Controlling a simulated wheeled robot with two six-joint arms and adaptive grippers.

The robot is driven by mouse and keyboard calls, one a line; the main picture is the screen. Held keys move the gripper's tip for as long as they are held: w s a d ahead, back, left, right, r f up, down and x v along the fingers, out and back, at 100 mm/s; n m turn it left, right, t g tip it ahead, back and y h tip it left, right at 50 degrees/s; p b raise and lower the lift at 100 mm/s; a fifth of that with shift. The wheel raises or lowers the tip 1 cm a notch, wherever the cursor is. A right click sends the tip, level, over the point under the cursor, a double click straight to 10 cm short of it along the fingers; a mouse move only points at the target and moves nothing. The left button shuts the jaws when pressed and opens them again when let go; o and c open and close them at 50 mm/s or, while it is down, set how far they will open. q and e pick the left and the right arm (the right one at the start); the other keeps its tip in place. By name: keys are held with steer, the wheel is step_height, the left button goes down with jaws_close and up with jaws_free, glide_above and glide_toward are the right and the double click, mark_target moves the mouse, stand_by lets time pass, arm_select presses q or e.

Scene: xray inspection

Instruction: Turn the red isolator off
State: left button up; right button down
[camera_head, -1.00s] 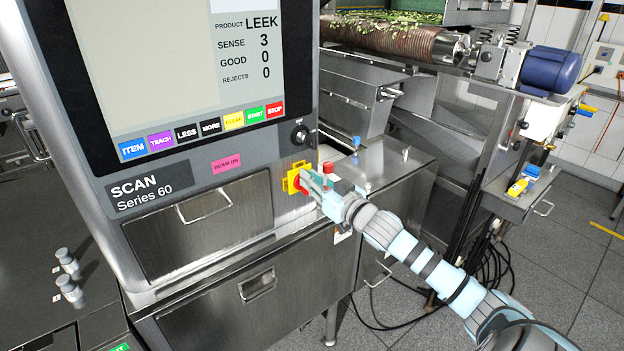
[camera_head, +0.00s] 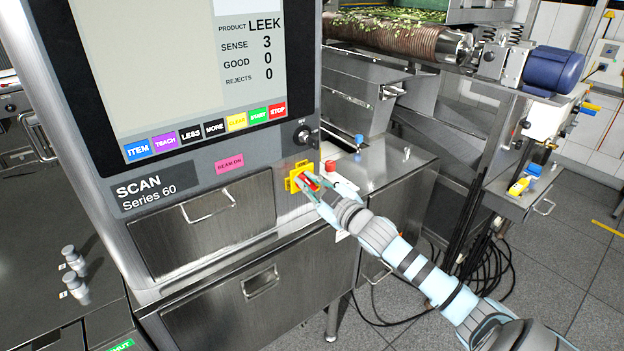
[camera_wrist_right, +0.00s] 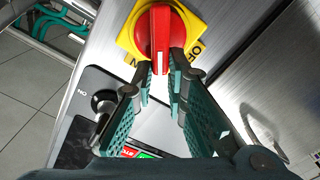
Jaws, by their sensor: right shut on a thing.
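The red isolator (camera_head: 309,181) is a rotary handle on a yellow plate (camera_head: 293,184), low on the right of the scanner's front panel. In the head view its handle slants down to the right. In the right wrist view the red handle (camera_wrist_right: 160,40) points toward my gripper, and the yellow plate (camera_wrist_right: 195,14) carries partly hidden black lettering. My right gripper (camera_head: 317,190) is shut on the handle. Its green fingers (camera_wrist_right: 161,72) lie on both sides of the handle's end in the wrist view. My left gripper is not in view.
The scanner screen (camera_head: 180,60) has a row of coloured buttons above a black rotary switch (camera_head: 302,134). A drawer handle (camera_head: 206,208) is to the left.

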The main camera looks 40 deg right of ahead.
steer(key=n, duration=0.3)
steer(key=f+n+b, duration=0.1)
steer(key=n, duration=0.3)
steer(key=a+f+n+b, duration=0.1)
steer(key=n, duration=0.3)
steer(key=shift+a, duration=0.1)
stand_by(0.6)
steer(key=c, duration=1.8)
jaws_free()
steer(key=shift+c, duration=0.2)
steer(key=shift+o, duration=1.2)
steer(key=shift+w+f, duration=0.1)
steer(key=shift+f, duration=0.05)
